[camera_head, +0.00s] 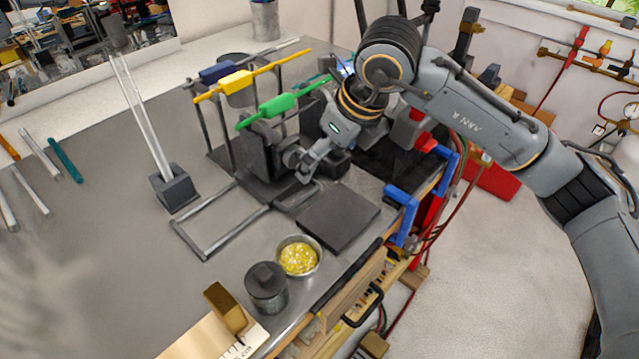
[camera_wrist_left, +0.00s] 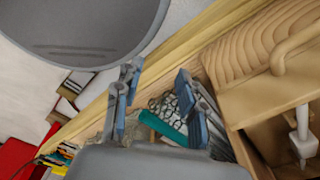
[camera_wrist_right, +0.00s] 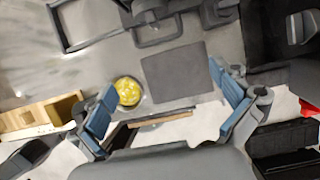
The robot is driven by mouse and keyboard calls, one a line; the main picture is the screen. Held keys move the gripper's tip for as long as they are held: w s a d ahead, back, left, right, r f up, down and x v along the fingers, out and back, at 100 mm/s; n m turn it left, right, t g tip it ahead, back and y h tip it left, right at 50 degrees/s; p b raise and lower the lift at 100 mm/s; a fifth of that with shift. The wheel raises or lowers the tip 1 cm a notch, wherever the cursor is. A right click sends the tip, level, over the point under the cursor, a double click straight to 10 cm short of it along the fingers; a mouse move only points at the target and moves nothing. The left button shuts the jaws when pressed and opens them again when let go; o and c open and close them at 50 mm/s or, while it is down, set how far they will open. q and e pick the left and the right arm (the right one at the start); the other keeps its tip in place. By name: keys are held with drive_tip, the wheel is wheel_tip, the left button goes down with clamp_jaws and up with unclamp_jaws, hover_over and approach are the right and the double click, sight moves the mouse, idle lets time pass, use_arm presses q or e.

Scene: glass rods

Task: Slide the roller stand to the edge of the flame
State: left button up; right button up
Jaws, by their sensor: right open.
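The roller stand seems to be the dark upright block on a base (camera_head: 262,150), on the bench by a metal rail frame (camera_head: 208,243); part of it is behind my right gripper. A dark stand base also shows at the top of the right wrist view (camera_wrist_right: 150,28). My right gripper (camera_head: 308,165) is open and empty, beside and above the stand's right side; I cannot tell whether it touches. A small blue glow, perhaps the flame (camera_head: 347,70), shows behind my right wrist, mostly hidden. My left gripper (camera_wrist_left: 157,72) is open and empty, away from the bench centre.
A dark flat pad (camera_head: 338,218), a bowl of yellow bits (camera_head: 299,258) and a grey lidded jar (camera_head: 266,288) sit near the front edge. Yellow (camera_head: 250,77) and green (camera_head: 277,105) handled rods lie across a rack. A block (camera_head: 173,188) holds upright glass rods.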

drive_tip(key=p, duration=0.2)
approach(306, 198)
drive_tip(key=p+x, duration=0.2)
drive_tip(key=x, duration=0.4)
drive_tip(key=shift+w+a+f, duration=0.3)
drive_tip(key=shift+w+f, duration=0.05)
drive_tip(key=shift+f, duration=0.3)
drive_tip(key=c, duration=1)
drive_tip(key=shift+s, duration=0.25)
clamp_jaws()
use_arm(q)
drive_tip(key=r, duration=0.4)
drive_tip(key=shift+s+r, duration=0.35)
use_arm(e)
drive_tip(key=shift+w, duration=0.1)
drive_tip(key=shift+f, duration=0.1)
